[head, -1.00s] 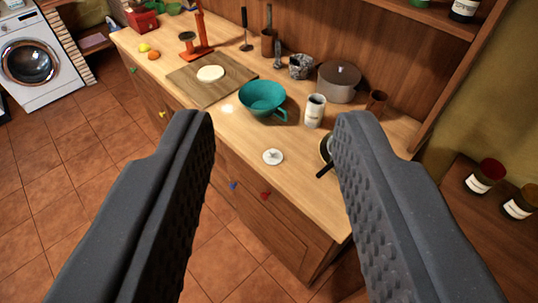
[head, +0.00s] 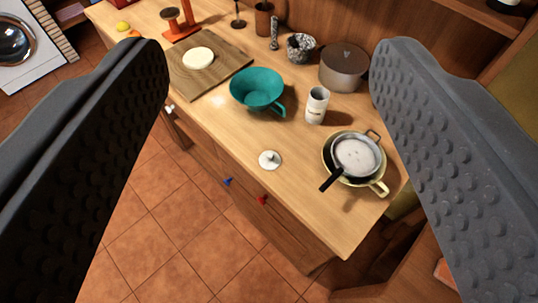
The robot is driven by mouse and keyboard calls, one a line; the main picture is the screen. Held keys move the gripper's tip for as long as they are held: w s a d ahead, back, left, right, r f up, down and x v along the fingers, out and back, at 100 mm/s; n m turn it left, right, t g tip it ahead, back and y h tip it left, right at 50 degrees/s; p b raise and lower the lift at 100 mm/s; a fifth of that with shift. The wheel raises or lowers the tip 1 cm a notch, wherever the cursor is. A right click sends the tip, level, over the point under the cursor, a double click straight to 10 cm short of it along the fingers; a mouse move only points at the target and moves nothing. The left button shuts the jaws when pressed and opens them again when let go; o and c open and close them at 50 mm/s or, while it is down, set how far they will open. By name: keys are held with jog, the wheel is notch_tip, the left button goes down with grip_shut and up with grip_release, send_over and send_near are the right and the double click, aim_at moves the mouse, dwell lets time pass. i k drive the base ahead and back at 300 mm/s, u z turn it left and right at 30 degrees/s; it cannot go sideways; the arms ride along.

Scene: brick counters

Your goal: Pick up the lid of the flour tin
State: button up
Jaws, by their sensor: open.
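A small round white lid with a knob (head: 270,160) lies on the wooden counter near its front edge. A white cylindrical tin with a dark label (head: 317,105), which looks like the flour tin, stands upright behind it and to the right. The lid lies apart from the tin. My gripper (head: 270,62) is open and empty, its two dark textured fingers wide apart at the left and right of the picture. The lid shows in the gap between the fingers, with the counter below and beyond them. Nothing touches the fingers.
A teal bowl with a handle (head: 258,88) stands left of the tin. Stacked pans (head: 355,157) lie to the right, a handle pointing toward the front edge. A grey pot (head: 344,66) and a cutting board (head: 222,72) are farther back. Bare counter surrounds the lid.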

aim_at(269, 160)
jog(key=z, duration=0.2)
jog(key=k, duration=0.25)
jog(key=u, duration=0.75)
jog(key=i, duration=0.95)
jog(key=u, duration=0.2)
